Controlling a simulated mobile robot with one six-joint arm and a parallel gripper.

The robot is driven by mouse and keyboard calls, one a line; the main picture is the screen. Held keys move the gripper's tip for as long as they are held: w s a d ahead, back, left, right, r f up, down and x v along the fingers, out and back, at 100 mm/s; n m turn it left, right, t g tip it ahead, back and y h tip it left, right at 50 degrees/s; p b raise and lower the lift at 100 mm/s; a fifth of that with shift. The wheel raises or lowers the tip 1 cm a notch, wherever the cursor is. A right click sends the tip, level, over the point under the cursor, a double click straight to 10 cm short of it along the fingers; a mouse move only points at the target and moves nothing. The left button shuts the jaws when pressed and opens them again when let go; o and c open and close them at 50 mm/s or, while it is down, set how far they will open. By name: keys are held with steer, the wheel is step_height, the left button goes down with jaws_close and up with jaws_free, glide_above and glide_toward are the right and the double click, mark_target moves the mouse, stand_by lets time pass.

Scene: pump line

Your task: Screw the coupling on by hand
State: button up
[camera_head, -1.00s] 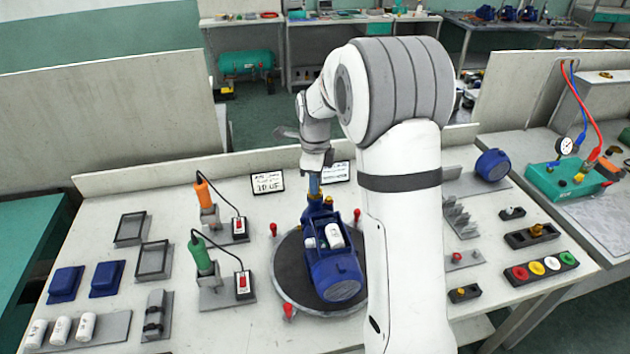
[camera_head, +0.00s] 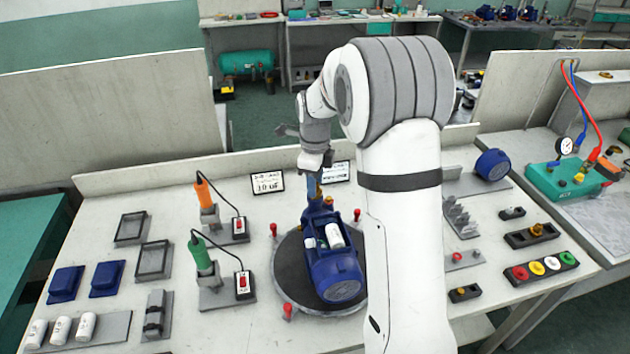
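A blue pump (camera_head: 334,268) with a white cylinder on top stands on a round dark turntable (camera_head: 293,283) in the middle of the bench. My gripper (camera_head: 314,184) points down over the pump's far end, at a blue upright part there. The fingers are small and partly hidden, so I cannot tell whether they are shut on anything. The coupling cannot be made out for certain; it may be hidden at the fingers. A small brass-coloured part (camera_head: 328,201) shows on the pump just right of the fingers.
An orange-handled tool (camera_head: 202,191) and a green-handled tool (camera_head: 202,258) stand in holders left of the turntable. Trays and blue covers lie further left. A fitting block (camera_head: 531,235) and coloured rings (camera_head: 536,265) lie right. Red pegs surround the turntable.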

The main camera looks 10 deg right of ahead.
steer(key=shift+n, duration=1.4)
steer(key=shift+n, duration=1.7)
steer(key=shift+n, duration=1.7)
steer(key=n, duration=0.3)
steer(key=shift+n, duration=0.3)
steer(key=shift+c, duration=0.5)
